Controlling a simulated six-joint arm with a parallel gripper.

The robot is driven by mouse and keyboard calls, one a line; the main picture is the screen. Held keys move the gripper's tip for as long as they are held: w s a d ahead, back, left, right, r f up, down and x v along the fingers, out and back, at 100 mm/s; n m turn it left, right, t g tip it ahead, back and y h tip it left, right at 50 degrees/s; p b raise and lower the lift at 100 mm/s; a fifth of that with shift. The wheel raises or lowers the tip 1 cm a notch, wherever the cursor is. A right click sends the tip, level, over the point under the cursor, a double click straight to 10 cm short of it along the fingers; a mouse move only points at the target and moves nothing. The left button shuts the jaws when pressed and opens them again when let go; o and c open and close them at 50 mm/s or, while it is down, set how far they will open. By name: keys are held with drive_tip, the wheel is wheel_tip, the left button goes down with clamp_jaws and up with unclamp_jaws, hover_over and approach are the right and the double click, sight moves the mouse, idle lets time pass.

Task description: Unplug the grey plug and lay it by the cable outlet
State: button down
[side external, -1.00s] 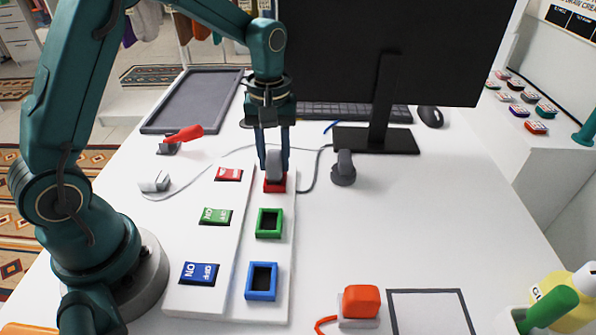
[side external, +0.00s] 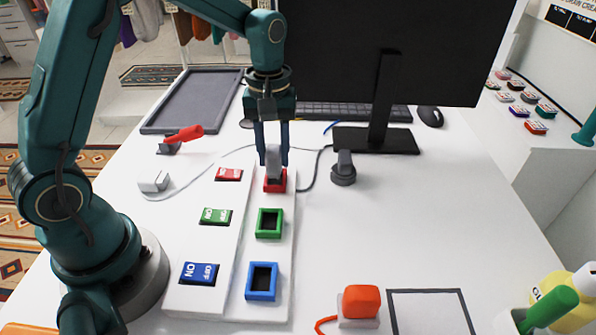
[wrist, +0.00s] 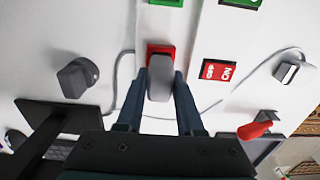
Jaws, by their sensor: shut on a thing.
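The grey plug (side external: 274,160) stands upright at the red-framed socket (side external: 275,186) at the far end of the white switch board. My gripper (side external: 272,160) points down from above with its two fingers shut on the plug's sides. In the wrist view the plug (wrist: 160,78) is between the fingertips, over the red socket (wrist: 154,49). I cannot tell whether the plug's lower end is still inside the socket. No part is clearly marked as the cable outlet. A small whitish box (side external: 153,181) with a thin pale cable sits left of the board.
A dark grey round knob-like piece (side external: 343,170) stands right of the socket, beside a grey cable. The monitor stand (side external: 376,140) and keyboard are behind. Green (side external: 269,222) and blue (side external: 262,281) sockets are nearer. A red-handled lever (side external: 182,135) stands back left.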

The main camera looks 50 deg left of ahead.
drive_tip(key=shift+r, duration=0.1)
drive_tip(key=shift+r, duration=1.95)
drive_tip(key=shift+g+h, duration=0.4)
drive_tip(key=w+d+f+n+g+h, duration=0.1)
drive_tip(key=d+n+h, duration=0.2)
drive_tip(key=d+h, duration=0.3)
drive_tip(key=w+d+f+n+g+h, duration=0.1)
drive_tip(key=d+n+g+h, duration=0.1)
drive_tip(key=d+h, duration=0.5)
drive_tip(key=shift+w+d+f+n, duration=0.3)
drive_tip(key=shift+d+n, duration=0.2)
drive_tip(key=shift+d, duration=0.55)
drive_tip(key=shift+f, duration=3.05)
